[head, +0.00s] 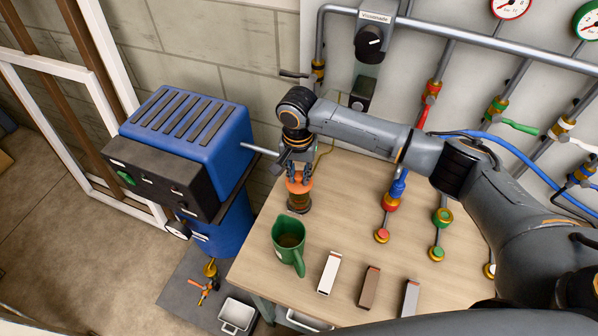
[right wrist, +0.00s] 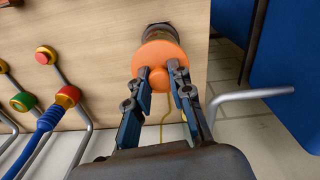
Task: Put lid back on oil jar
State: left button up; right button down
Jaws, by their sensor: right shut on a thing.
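The oil jar (head: 299,203) is a brownish jar standing near the left back edge of the wooden table. The orange lid (head: 298,184) with a round knob is directly over the jar's top; I cannot tell whether it is seated or slightly above. My right gripper (head: 299,171) points down and is shut on the lid's knob. In the right wrist view the gripper (right wrist: 172,80) has a finger on each side of the knob, the orange lid (right wrist: 160,56) is in front, and the jar (right wrist: 158,32) shows partly behind it. My left gripper is not in view.
A green jug (head: 288,243) stands just in front of the jar. A blue machine (head: 190,130) is on the left, its grey bar (head: 260,149) reaching close to my right gripper. Pipes and valves (head: 390,200) stand to the right. Small blocks (head: 369,286) lie at the table's front.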

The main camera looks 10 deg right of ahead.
dwell(0.4)
jog(key=c, duration=1.1)
grip_release()
jog(key=shift+o, duration=0.3)
jog(key=o, duration=0.4)
jog(key=shift+r+p, duration=1.3)
jog(key=shift+r, duration=2.2)
